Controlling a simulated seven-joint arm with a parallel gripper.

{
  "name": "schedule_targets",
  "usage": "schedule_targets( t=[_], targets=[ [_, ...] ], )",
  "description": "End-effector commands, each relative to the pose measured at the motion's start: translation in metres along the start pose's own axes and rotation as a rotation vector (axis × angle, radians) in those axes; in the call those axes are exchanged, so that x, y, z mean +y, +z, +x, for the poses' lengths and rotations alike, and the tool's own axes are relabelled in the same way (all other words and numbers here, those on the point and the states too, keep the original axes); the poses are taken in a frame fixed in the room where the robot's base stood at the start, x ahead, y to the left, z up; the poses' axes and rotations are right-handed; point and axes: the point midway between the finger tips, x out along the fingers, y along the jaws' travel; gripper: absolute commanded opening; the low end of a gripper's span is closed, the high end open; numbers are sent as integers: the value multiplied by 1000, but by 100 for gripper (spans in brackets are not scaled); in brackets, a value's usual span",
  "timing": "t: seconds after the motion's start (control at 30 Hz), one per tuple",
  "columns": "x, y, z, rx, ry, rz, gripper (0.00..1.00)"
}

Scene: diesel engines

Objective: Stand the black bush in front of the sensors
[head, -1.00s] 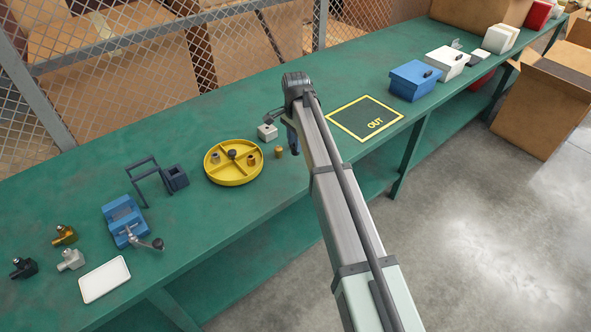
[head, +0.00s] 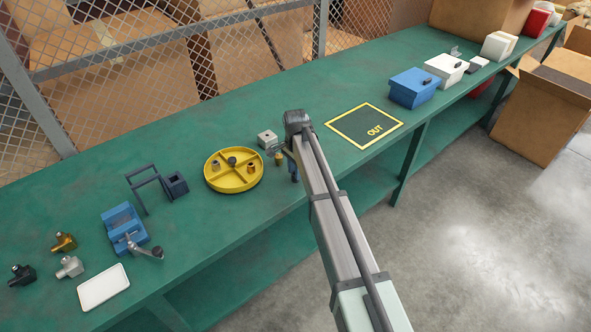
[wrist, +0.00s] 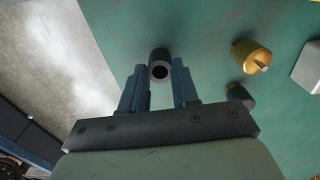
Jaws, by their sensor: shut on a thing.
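My gripper (wrist: 159,88) is shut on a black bush (wrist: 159,56), a short dark cylinder with a round hole, held at the fingertips in the wrist view. I cannot tell whether the bush touches the bench. In the head view my gripper (head: 293,168) is right of the yellow tray, mostly hidden by my arm, and the held bush cannot be made out. Three elbow-shaped pieces at the lower left look like the sensors: a black one (head: 22,275), a silver one (head: 69,267) and a brass one (head: 63,242).
The divided yellow tray (head: 234,186) holds small parts. A brass cylinder (wrist: 250,57) and a dark round part (wrist: 239,95) stand right of my fingers. A grey block (head: 267,138), blue vise (head: 123,227), dark frame (head: 143,180) and white tray (head: 103,287) are on the bench.

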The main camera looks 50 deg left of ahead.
Motion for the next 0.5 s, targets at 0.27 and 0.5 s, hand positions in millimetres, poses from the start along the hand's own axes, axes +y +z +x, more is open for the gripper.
schedule_targets(
  t=[0.27, 0.5],
  targets=[
    [0, 0, 3, 0, 0, 0, 32],
    [0, 0, 3, 0, 0, 0, 55]
  ],
)
